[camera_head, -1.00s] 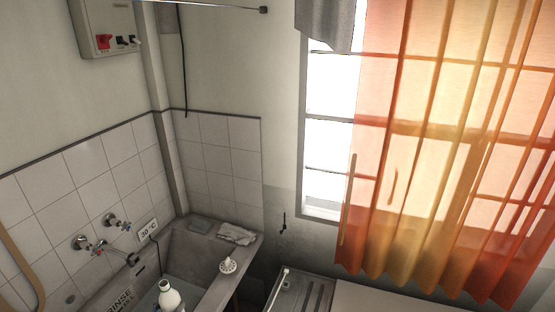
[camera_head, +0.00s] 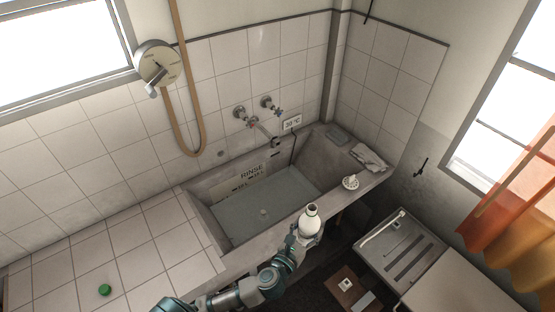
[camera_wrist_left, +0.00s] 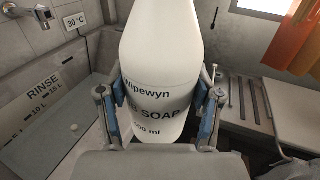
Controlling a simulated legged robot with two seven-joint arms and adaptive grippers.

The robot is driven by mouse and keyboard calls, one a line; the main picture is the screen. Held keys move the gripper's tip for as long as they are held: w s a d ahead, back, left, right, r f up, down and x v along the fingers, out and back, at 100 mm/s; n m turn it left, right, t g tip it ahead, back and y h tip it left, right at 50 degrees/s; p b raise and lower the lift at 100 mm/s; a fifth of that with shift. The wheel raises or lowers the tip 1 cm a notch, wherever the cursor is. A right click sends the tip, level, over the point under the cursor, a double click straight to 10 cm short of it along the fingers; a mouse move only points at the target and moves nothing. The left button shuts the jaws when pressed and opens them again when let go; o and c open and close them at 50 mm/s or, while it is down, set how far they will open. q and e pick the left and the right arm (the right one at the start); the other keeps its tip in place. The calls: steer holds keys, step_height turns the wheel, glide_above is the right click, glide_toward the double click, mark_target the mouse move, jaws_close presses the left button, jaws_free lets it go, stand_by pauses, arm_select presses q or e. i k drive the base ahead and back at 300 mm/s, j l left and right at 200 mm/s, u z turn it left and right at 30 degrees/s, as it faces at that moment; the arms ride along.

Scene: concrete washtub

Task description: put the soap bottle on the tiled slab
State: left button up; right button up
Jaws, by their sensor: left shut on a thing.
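The white soap bottle (camera_head: 309,222) is upright in my left gripper (camera_head: 303,236), near the front rim of the washtub. In the left wrist view the bottle (camera_wrist_left: 160,70) fills the middle, with "SOAP" lettering on it. The blue-padded fingers of my left gripper (camera_wrist_left: 161,112) press on both its sides. The tiled slab (camera_head: 130,250) is left of the basin in the head view. A small green object (camera_head: 105,290) lies on it. My right gripper is not seen.
The concrete washtub (camera_head: 228,262) holds water and a rinse sign. A white round-topped item (camera_head: 350,182) and a cloth (camera_head: 368,157) sit on its right ledge. Taps (camera_head: 245,116) and a hose (camera_head: 196,150) are on the wall. A grey ribbed unit (camera_head: 400,250) stands at right.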

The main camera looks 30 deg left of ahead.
mark_target(120, 276)
steer(key=i+l+u, duration=0.1)
steer(key=u, duration=1.25)
steer(key=i+l+u, duration=0.1)
steer(key=u, duration=0.25)
steer(key=i+l+u, duration=0.2)
steer(key=u, duration=0.2)
steer(key=i+l+u, duration=0.2)
steer(key=u, duration=0.15)
steer(key=i, duration=0.05)
